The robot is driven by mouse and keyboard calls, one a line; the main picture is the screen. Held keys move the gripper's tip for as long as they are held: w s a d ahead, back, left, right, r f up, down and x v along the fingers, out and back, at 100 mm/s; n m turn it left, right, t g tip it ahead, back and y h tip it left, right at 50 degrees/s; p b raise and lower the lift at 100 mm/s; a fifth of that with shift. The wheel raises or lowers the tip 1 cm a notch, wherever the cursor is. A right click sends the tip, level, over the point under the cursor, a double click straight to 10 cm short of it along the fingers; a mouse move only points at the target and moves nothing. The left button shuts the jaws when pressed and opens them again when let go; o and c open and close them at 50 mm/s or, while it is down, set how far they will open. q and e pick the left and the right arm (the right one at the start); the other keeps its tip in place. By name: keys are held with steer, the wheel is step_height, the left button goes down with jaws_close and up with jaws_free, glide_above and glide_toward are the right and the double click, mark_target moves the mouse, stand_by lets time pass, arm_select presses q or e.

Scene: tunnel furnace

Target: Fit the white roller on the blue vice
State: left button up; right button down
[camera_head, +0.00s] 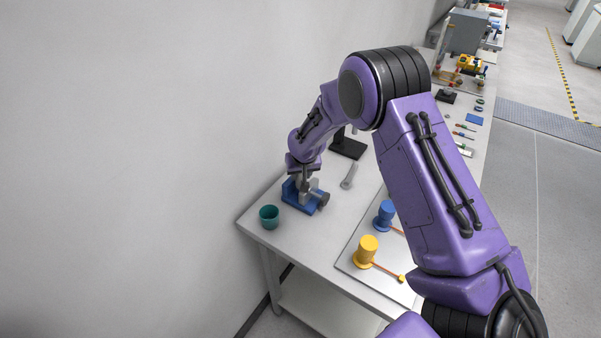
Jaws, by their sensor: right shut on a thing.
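The blue vice (290,194) stands on the near left part of the table, close to the wall. It has a grey screw end (323,200) at its right. My right gripper (302,186) points down at the vice from above, its tips at the vice's jaws. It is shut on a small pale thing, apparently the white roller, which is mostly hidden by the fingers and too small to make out. I cannot tell whether the roller touches the vice. My left gripper is not in view.
A green cup (269,217) stands left of the vice at the table edge. A grey tool (349,176) and a black stand (348,147) are behind it. My right arm hides part of the table.

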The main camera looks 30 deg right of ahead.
steer(key=shift+f, duration=0.55)
steer(key=shift+c, duration=1.1)
jaws_free()
steer(key=shift+s, duration=0.1)
step_height(320, 180, up, 3)
steer(key=shift+f+p, duration=0.1)
steer(key=shift+p, duration=0.9)
steer(key=shift+r, duration=3.55)
